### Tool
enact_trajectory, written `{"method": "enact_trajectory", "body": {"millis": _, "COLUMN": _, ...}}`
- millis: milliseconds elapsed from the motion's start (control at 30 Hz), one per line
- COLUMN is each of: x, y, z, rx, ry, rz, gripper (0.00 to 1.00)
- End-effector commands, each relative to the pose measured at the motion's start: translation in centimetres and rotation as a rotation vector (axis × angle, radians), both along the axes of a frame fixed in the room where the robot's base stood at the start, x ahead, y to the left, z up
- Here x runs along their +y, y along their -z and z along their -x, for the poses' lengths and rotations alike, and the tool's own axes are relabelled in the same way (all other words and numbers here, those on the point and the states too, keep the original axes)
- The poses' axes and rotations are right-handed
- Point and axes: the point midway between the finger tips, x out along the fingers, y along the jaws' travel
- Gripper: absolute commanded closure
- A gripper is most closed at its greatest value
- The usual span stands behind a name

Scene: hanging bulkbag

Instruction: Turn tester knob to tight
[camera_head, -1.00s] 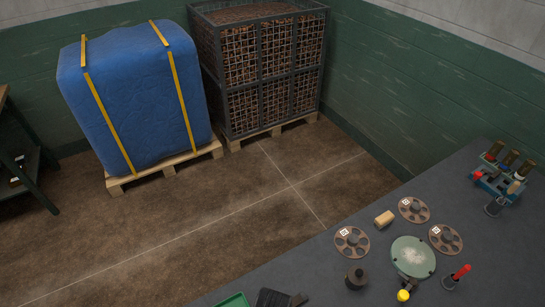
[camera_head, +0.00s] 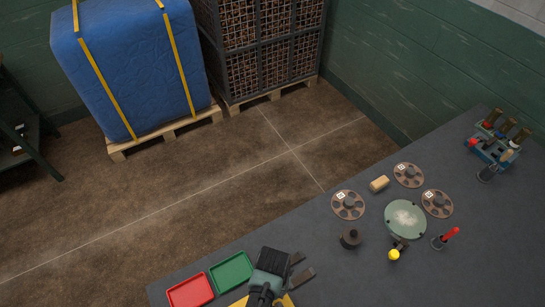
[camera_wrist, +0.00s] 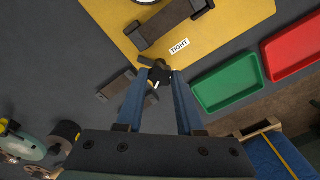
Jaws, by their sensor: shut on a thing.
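The tester is a yellow board (camera_wrist: 230,22) with a white label (camera_wrist: 180,46) reading TIGHT, at the top of the wrist view. A small black knob (camera_wrist: 159,73) with a white mark sits near the label, by the board's edge. My gripper (camera_wrist: 161,80) has its two blue fingers on either side of the knob and is shut on it. The knob is partly hidden by the fingers. The white mark points down in the wrist view, away from the TIGHT label.
A green tray (camera_head: 231,271) and a red tray (camera_head: 190,291) lie beside the tester. Spoked discs (camera_head: 348,205), a round green plate (camera_head: 405,220) and a yellow-topped knob (camera_head: 394,255) stand to the right. Brown blocks (camera_wrist: 118,92) lie near my fingers.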

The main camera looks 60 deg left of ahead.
Motion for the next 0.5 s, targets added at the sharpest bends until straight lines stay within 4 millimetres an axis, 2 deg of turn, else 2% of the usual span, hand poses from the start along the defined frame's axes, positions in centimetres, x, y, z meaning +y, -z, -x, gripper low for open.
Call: {"method": "enact_trajectory", "body": {"millis": 500, "x": -0.04, "y": -0.04, "z": -0.05, "rx": 0.000, "ry": 0.421, "rz": 0.000, "gripper": 1.00}}
